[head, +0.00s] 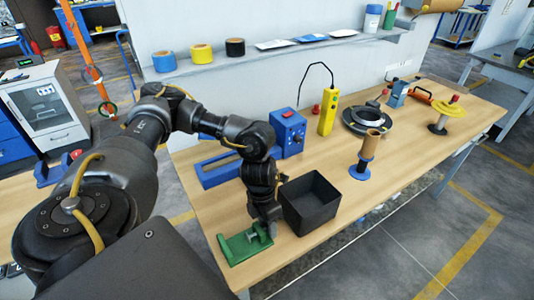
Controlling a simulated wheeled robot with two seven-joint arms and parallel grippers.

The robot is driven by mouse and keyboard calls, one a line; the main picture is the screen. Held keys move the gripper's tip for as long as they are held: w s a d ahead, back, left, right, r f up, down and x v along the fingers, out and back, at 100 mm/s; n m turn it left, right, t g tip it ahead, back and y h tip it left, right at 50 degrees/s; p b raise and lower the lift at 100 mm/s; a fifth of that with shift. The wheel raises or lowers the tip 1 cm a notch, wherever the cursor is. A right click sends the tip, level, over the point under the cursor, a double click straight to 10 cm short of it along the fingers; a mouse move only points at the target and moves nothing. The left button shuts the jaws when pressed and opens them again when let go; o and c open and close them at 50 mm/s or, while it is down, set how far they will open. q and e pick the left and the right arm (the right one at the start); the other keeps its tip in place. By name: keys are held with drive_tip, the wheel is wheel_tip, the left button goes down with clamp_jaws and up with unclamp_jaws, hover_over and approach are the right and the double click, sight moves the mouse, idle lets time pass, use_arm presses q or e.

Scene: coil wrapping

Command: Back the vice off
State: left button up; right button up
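The green vice (237,249) sits near the left front edge of the wooden table, with a small grey screw part on top. My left gripper (266,226) points down at the right end of the vice, at or very close to that part. Its fingertips are small and dark here, so I cannot tell whether they are open or shut, or whether they touch the vice. The gripper hides part of the vice's right end. My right gripper is not in view.
A black open box (311,204) stands just right of my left gripper. Behind are a blue tray (222,176) and a blue control box (288,134). Further right are a yellow pendant (327,118), a black ring (353,122) and a brown spool on a blue base (360,172). The front right tabletop is clear.

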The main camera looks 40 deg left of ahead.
use_arm(q)
drive_tip(key=c, duration=0.7)
drive_tip(key=shift+s+d+r+y+p, duration=0.15)
drive_tip(key=shift+y+p, duration=0.15)
drive_tip(key=shift+p, duration=0.2)
drive_tip(key=shift+y, duration=0.5)
drive_tip(key=o, duration=1)
